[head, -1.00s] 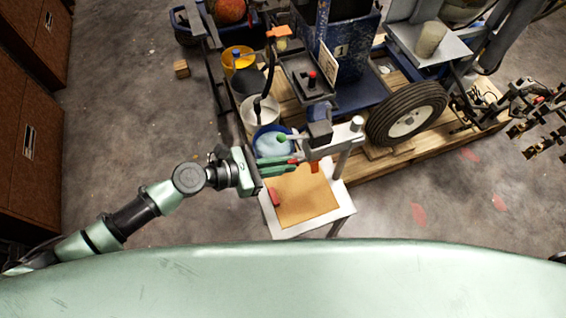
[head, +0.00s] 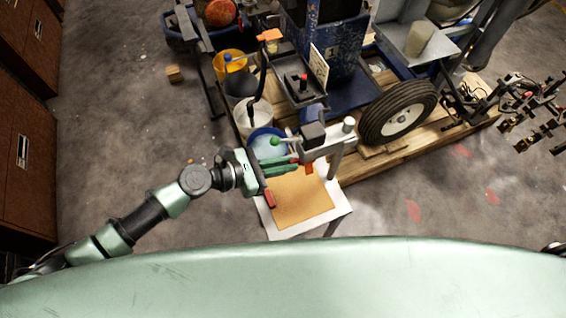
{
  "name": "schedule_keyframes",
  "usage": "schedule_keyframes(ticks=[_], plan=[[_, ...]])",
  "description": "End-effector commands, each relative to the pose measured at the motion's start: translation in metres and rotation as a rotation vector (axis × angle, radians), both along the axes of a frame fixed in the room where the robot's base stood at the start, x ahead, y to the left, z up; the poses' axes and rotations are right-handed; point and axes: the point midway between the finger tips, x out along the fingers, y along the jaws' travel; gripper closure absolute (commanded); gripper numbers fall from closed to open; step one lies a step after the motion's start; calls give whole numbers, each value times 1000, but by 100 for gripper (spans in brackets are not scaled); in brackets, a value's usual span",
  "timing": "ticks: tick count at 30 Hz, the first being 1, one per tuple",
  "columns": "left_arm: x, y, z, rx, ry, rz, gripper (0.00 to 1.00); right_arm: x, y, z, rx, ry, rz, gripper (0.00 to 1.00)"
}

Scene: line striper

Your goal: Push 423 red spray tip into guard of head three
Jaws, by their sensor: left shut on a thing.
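My left gripper (head: 292,164) reaches in from the left over a small table and is shut, with a bit of red (head: 294,159) showing at its fingertips. This looks like the red spray tip, mostly hidden by the fingers. Just right of the fingertips, an orange guard (head: 309,168) hangs under the end of a pale grey bar (head: 329,141) on the line striper. The fingertips are very close to the guard; I cannot tell whether the tip touches or enters it. My right gripper is not in view.
The small white table (head: 339,210) has a tan top (head: 305,204). A red piece (head: 269,199) shows at its left edge. A blue-rimmed bucket (head: 262,132) stands behind the gripper. The striper's black wheel (head: 377,123) is to the right. Bare floor lies left.

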Motion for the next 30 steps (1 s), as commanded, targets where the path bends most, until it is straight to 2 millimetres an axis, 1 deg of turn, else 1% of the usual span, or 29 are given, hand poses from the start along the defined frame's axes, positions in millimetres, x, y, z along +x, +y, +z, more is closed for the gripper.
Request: schedule_keyframes(ticks=[5, 6, 8, 15, 16, 17, 26, 30], plan=[[1, -5, 1, -2, -1, -1, 100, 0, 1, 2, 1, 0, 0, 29], [1, -5, 1, -2, -1, -1, 83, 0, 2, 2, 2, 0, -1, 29], [1, -5, 1, -3, -1, -1, 66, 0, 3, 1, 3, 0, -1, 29], [1, -4, 1, -2, -1, 0, 66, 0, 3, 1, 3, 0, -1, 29], [1, -4, 0, -1, 0, 0, 60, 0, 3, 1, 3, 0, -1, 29], [1, -4, 0, -1, 0, 0, 52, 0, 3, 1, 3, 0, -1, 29], [1, -4, 0, -1, 0, 0, 51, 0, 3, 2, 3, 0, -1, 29], [0, 2, 2, 0, 1, 0, 51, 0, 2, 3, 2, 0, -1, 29]])
